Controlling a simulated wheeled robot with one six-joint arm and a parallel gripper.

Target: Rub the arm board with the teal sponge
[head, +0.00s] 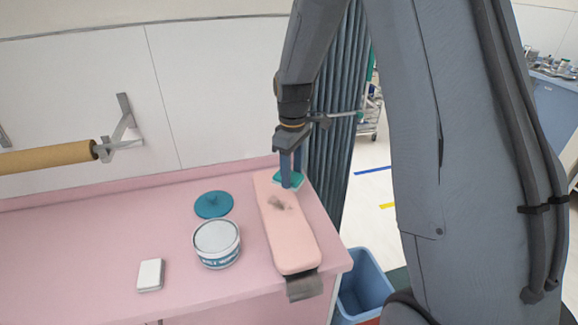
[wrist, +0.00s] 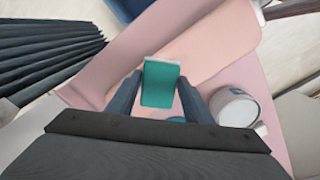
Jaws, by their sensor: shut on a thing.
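The arm board (head: 292,240) is a long pink padded board lying on the pink counter near its right end. A dark smudge (head: 280,203) marks its upper middle. My gripper (head: 290,183) is shut on the teal sponge (head: 284,178) at the far end of the board. In the wrist view the teal sponge (wrist: 160,84), with a pale edge, sits between the two fingers over the arm board (wrist: 212,45). I cannot tell whether the sponge touches the board.
A white tub (head: 217,240) stands left of the board, with a round teal lid (head: 213,205) behind it. A small white block (head: 150,274) lies further left. A blue bin (head: 362,285) is below the counter's right edge. The left counter is clear.

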